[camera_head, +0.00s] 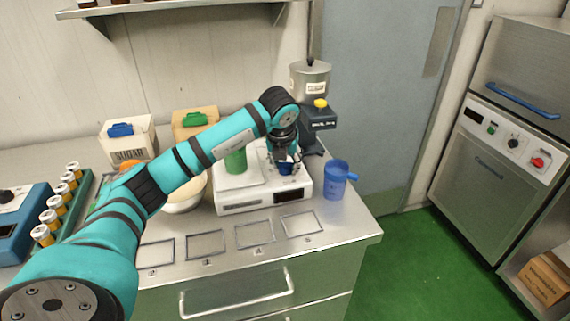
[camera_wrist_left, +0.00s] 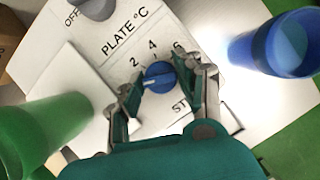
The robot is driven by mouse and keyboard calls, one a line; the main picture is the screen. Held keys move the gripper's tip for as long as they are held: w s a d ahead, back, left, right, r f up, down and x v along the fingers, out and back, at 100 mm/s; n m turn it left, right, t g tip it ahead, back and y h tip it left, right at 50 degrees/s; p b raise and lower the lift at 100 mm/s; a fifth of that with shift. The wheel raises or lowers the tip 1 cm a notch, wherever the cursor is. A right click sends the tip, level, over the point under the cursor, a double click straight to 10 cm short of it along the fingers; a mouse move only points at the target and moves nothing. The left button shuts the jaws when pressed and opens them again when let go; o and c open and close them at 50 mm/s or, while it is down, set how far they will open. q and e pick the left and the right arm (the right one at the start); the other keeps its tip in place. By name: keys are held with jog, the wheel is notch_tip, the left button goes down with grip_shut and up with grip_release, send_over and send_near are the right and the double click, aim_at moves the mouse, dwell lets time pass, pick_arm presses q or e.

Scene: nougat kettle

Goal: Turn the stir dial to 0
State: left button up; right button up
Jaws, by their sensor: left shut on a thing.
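The stir dial (camera_wrist_left: 160,77) is a round blue knob with a white pointer line, on the white face of a hotplate unit (camera_head: 236,207). In the left wrist view, "2", "4" and "6" are printed around it, and a partly covered label starting "ST" lies below. The pointer points left, a little below the "2"; any mark there is hidden by a finger. My left gripper (camera_wrist_left: 160,90) has its fingers on either side of the dial and is shut on it. In the head view, my left gripper (camera_head: 286,155) reaches down over the unit. My right gripper is not in view.
A green beaker (camera_head: 236,160) stands on the unit's plate, left of my gripper. A blue jug (camera_head: 336,180) stands close on the right. A stirrer head (camera_head: 318,117) with a metal pot (camera_head: 310,80) rises behind. A grey knob (camera_wrist_left: 97,8) labelled "OFF" is nearby.

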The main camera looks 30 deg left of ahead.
pick_arm(q)
jog(key=shift+r+n, duration=0.1)
jog(key=shift+n, duration=0.3)
jog(key=o, duration=1.1)
jog(key=shift+o, duration=0.2)
jog(key=v, duration=1.2)
jog(key=shift+d, duration=0.2)
jog(key=shift+w, duration=0.1)
